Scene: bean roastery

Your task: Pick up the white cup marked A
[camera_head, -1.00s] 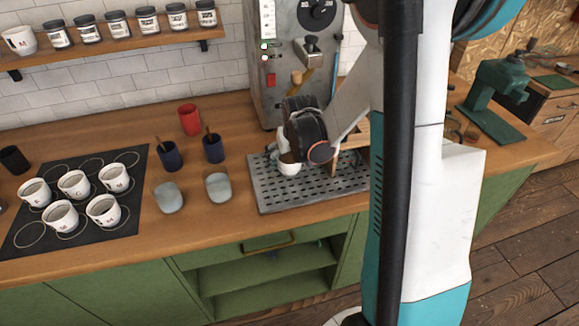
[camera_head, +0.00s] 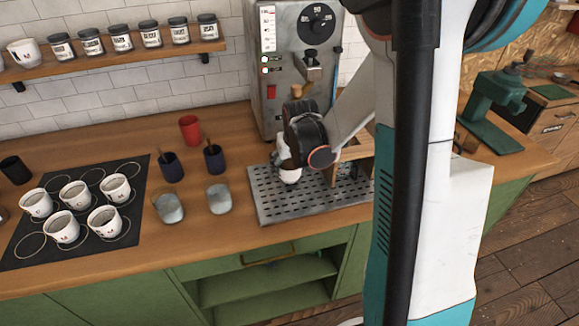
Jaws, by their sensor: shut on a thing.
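My gripper (camera_head: 284,160) is at the left part of the perforated metal drip tray (camera_head: 300,208), in front of the machine. It is shut on a white cup (camera_head: 290,175), which is mostly covered by the gripper, so its mark cannot be read. I cannot tell whether the cup touches the tray. Several other white cups (camera_head: 74,195) with dark letters stand on a black mat (camera_head: 130,222) with printed rings at the left. Their letters are too small to read surely.
Two grey cups (camera_head: 219,199), two dark blue cups with sticks (camera_head: 171,168) and a red cup (camera_head: 189,129) stand between mat and tray. A wooden stand (camera_head: 358,150) is right of my gripper. The grey machine (camera_head: 285,70) rises behind. The counter's front strip is clear.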

